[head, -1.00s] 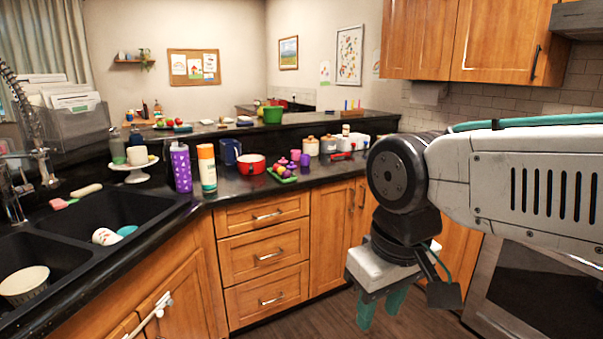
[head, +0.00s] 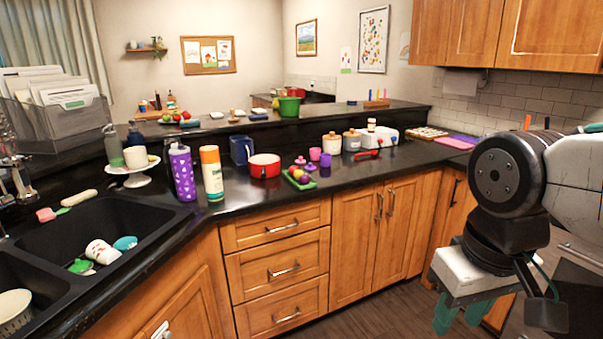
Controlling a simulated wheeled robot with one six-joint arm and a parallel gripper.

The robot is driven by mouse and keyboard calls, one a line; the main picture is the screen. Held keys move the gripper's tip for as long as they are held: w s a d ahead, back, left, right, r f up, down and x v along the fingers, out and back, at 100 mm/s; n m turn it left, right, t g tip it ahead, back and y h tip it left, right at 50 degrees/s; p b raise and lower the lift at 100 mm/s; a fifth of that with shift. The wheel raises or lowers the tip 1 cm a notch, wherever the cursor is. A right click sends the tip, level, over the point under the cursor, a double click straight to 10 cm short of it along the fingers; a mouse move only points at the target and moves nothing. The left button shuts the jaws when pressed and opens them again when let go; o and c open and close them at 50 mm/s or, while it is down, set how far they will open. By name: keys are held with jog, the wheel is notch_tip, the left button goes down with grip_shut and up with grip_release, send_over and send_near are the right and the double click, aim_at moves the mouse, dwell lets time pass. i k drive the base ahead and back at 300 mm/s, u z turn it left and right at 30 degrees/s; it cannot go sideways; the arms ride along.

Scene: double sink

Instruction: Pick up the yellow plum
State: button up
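A small green tray (head: 291,182) lies on the dark counter, right of the red pot, near the counter's front edge.
The red pot (head: 264,165), an orange-capped bottle (head: 211,174) and a purple bottle (head: 182,172) stand left of the tray. A pink cup (head: 315,154), purple cup (head: 325,160) and canisters (head: 332,143) stand to its right. The sink (head: 95,220) is at left. Floor before the drawers is clear.

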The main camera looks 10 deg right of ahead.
aim_at(296, 173)
jog(key=k, duration=0.25)
jog(key=z, duration=0.85)
jog(key=i, duration=1.8)
jog(key=u, duration=1.3)
jog(key=i, duration=0.65)
jog(key=u, duration=0.6)
